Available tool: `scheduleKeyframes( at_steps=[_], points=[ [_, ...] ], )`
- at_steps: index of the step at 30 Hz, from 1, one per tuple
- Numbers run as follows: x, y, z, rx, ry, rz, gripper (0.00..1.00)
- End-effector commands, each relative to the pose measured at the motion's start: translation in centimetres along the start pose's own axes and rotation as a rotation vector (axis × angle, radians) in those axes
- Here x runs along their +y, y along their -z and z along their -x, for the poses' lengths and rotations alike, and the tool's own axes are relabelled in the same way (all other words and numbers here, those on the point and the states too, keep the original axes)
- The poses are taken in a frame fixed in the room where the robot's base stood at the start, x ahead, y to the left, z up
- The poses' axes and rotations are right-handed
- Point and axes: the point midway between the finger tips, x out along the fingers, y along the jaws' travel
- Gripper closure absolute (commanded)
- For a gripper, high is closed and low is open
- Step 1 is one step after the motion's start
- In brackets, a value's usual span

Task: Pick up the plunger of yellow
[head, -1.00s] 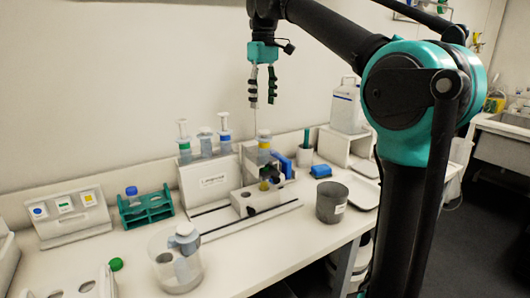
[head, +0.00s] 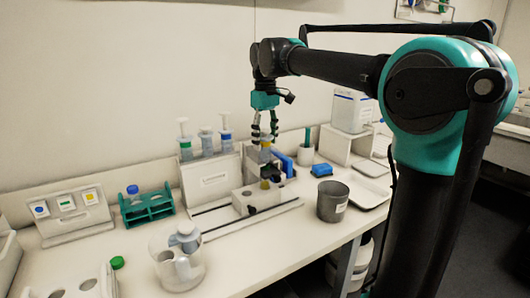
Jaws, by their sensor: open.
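The syringe with the yellow band (head: 265,143) stands upright in the grey apparatus at the middle of the bench. My gripper (head: 265,139) is open, pointing down, with one finger on each side of the upper end of this syringe. The plunger top is mostly hidden between the fingers, and I cannot tell whether they touch it. A dark clamp with a yellowish part (head: 268,176) sits lower on the apparatus.
A holder (head: 205,182) with a green-banded syringe (head: 185,145) and a blue-banded syringe (head: 226,136) stands just left. A blue block (head: 286,164) is close on the right. A grey beaker (head: 331,201) and a clear jug (head: 177,262) stand nearer the front.

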Motion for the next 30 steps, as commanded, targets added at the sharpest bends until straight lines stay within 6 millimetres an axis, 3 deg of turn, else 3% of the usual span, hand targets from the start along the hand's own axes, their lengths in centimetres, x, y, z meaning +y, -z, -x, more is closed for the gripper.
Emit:
scheduleKeyframes(
  at_steps=[8, 16, 30],
  points=[
    [-0.01, 0.00, -0.44, 0.000, 0.000, 0.000, 0.46],
    [-0.01, 0.00, -0.42, 0.000, 0.000, 0.000, 0.76],
    [0.00, 0.01, 0.22, 0.000, 0.000, 0.000, 0.77]
  ],
)
